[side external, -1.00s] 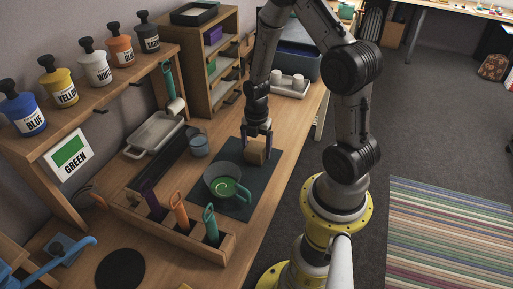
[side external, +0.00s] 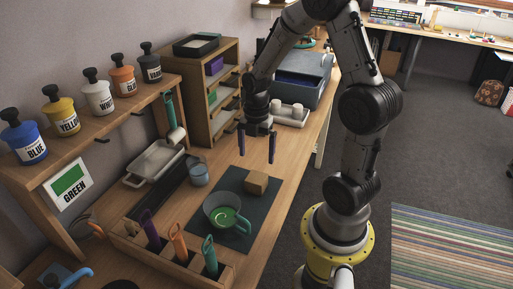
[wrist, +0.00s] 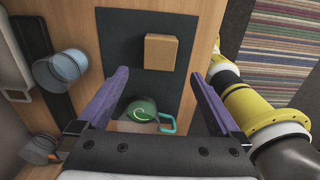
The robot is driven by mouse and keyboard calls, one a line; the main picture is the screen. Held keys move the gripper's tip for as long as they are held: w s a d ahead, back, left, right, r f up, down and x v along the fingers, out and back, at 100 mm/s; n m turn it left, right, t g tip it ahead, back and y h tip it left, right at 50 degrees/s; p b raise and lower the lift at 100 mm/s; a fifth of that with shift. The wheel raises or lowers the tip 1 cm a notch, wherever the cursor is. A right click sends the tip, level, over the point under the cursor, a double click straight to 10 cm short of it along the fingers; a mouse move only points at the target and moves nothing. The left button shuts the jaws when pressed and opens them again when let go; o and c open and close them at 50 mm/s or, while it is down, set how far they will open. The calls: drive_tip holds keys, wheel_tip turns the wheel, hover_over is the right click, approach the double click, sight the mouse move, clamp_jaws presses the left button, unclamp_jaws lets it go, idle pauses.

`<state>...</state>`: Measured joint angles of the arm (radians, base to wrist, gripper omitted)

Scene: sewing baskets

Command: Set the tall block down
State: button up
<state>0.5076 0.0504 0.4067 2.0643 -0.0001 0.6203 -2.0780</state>
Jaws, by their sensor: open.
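A tan wooden block (side external: 256,183) rests on the dark mat (side external: 237,228), near the mat's far end. It also shows in the wrist view (wrist: 160,52), seen from above. My gripper (side external: 256,160) is open and empty, raised above the table near the block. In the wrist view its two purple fingers (wrist: 157,86) are spread wide, with nothing between them, and the block lies beyond the tips. A grey cup with green contents (side external: 225,217) stands on the mat nearer the camera, apart from the block.
A divided wooden rack (side external: 183,262) with purple, orange and teal handled tools stands in front. A small blue-grey cup (side external: 199,175) and a paint tray (side external: 155,163) are on the left. Paint bottles line the shelf, with a green sign (side external: 69,186) below.

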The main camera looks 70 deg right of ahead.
drive_tip(key=s+a+r+m+t, duration=0.3)
drive_tip(key=a+r+m, duration=0.55)
drive_tip(key=r, duration=0.35)
drive_tip(key=s+a+r+m+t, duration=0.2)
drive_tip(key=s+a+r+m, duration=0.3)
drive_tip(key=m, duration=0.4)
drive_tip(key=s+a, duration=0.1)
drive_tip(key=s, duration=0.1)
drive_tip(key=shift+s+a+r+t, duration=0.2)
drive_tip(key=shift+s+a+t, duration=0.05)
drive_tip(key=shift+s+t, duration=0.05)
